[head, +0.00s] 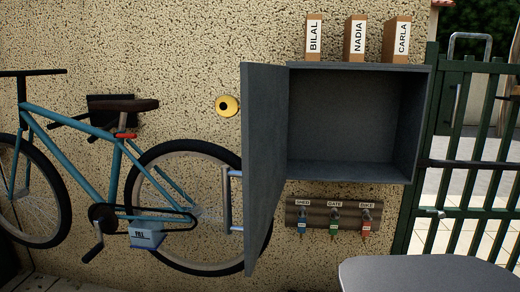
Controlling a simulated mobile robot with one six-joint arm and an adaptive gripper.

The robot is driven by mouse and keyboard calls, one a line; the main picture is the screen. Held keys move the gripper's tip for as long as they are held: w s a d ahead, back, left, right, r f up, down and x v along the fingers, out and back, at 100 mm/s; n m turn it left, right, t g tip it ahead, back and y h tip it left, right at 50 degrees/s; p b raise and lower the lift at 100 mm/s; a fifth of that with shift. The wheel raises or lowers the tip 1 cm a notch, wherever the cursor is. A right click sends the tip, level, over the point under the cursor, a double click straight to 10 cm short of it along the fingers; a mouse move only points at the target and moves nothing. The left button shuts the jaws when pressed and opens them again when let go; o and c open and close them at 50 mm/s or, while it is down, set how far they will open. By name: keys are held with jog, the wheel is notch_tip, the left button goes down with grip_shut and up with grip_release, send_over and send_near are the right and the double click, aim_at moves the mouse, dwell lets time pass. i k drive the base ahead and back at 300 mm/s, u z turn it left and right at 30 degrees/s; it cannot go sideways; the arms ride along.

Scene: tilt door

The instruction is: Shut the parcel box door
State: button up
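The parcel box (350,175) is a dark grey box on the speckled wall, with its open front showing an empty inside. Its grey door (265,165) stands wide open at the left side of the opening and sticks out from the wall. A pale metal bar handle (227,200) is on the door's left-hand face, near its free edge. My gripper is not in view, so I cannot see where it is relative to the door.
A teal bicycle (62,147) is left of the door. Labelled blocks (357,38) stand on the box. A key rack (322,215) hangs below. A green gate (458,160) is at right. A dark rounded surface (430,274) fills the lower right.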

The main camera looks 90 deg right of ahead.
aim_at(264, 88)
jog(key=i, duration=0.1)
jog(key=z, duration=3.15)
